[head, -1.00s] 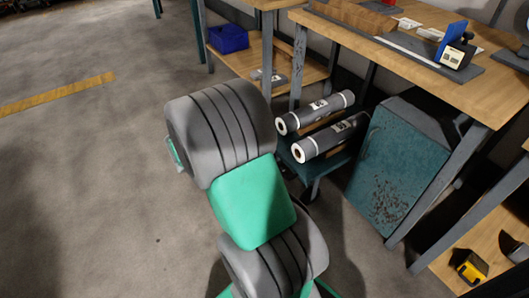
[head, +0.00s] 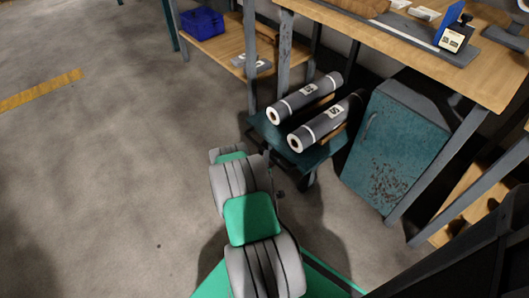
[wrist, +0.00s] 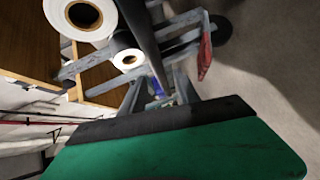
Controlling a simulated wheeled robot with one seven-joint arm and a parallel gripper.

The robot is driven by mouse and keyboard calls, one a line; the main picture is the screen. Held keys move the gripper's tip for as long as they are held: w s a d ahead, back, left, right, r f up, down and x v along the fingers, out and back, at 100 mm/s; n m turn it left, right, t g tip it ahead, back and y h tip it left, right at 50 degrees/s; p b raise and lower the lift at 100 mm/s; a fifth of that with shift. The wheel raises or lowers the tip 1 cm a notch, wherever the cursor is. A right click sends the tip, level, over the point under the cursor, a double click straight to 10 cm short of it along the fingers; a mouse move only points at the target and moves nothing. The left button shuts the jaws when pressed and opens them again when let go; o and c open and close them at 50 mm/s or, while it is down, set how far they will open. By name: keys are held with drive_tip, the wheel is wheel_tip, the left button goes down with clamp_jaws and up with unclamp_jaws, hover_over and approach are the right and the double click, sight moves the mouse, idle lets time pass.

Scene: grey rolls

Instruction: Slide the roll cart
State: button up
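The roll cart (head: 311,158) is a low teal platform on dark wheels, beside the workbench. Two grey rolls with white bands, the left roll (head: 305,98) and the right roll (head: 325,122), lie on it. My gripper (head: 262,152) is small in the head view, at the cart's near left edge. In the wrist view, my gripper (wrist: 158,82) has two grey fingers apart, with a gap between them. A dark bar (wrist: 145,40) runs down towards this gap; I cannot tell whether the fingers touch it. White roll ends (wrist: 83,15) show above left.
A wooden workbench (head: 400,45) stands behind the cart. A teal cabinet (head: 393,150) stands close at its right. A lower shelf with a blue bin (head: 203,23) is at back left. Open concrete floor (head: 110,170) lies to the left.

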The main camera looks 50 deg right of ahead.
drive_tip(key=b+x, duration=0.1)
drive_tip(key=x, duration=0.3)
drive_tip(key=shift+w+f, duration=0.2)
drive_tip(key=shift+w, duration=0.05)
drive_tip(key=shift+w+d+r, duration=0.1)
drive_tip(key=shift+w+d, duration=0.15)
drive_tip(key=shift+d, duration=0.15)
drive_tip(key=shift+c, duration=0.6)
clamp_jaws()
